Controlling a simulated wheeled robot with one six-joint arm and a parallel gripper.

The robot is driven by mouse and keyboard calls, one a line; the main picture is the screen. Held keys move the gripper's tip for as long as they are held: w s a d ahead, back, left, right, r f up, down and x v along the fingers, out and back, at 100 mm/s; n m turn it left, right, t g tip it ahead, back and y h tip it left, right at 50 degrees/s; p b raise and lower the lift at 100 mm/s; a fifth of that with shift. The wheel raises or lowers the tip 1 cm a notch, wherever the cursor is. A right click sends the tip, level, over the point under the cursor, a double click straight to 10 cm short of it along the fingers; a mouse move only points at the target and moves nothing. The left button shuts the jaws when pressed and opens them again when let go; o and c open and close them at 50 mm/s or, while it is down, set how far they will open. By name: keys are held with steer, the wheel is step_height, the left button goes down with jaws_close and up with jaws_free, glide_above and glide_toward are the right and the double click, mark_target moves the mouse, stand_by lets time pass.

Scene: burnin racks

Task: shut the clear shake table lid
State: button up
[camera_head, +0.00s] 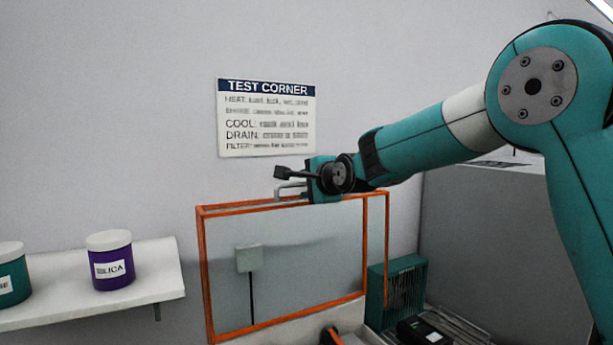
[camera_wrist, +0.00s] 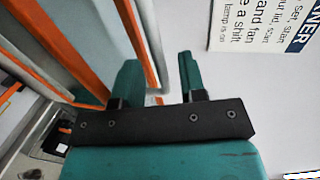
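The clear shake table lid (camera_head: 300,265) stands raised and upright in the head view, a see-through panel in an orange frame. Its orange edge (camera_wrist: 138,35) also runs past the fingers in the wrist view. A pale bar, perhaps its handle (camera_head: 284,190), shows at the top edge beside my gripper. My gripper (camera_wrist: 158,80) has its two teal fingers apart, with the end of the orange edge and a small pale piece showing in the gap. In the head view my gripper (camera_head: 305,188) is at the lid's top edge; whether it touches is unclear.
A white shelf (camera_head: 150,280) at left holds a purple jar (camera_head: 110,262) and a teal jar (camera_head: 12,275). A teal box (camera_head: 405,280) and a dark device (camera_head: 424,332) sit right of the lid. A sign (camera_head: 266,118) hangs on the wall behind.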

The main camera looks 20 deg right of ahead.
steer(key=shift+w+a+f, duration=0.1)
steer(key=shift+w+f, duration=0.1)
steer(key=shift+w, duration=0.4)
jaws_close()
steer(key=shift+s+f, duration=0.1)
steer(key=shift+s, duration=0.05)
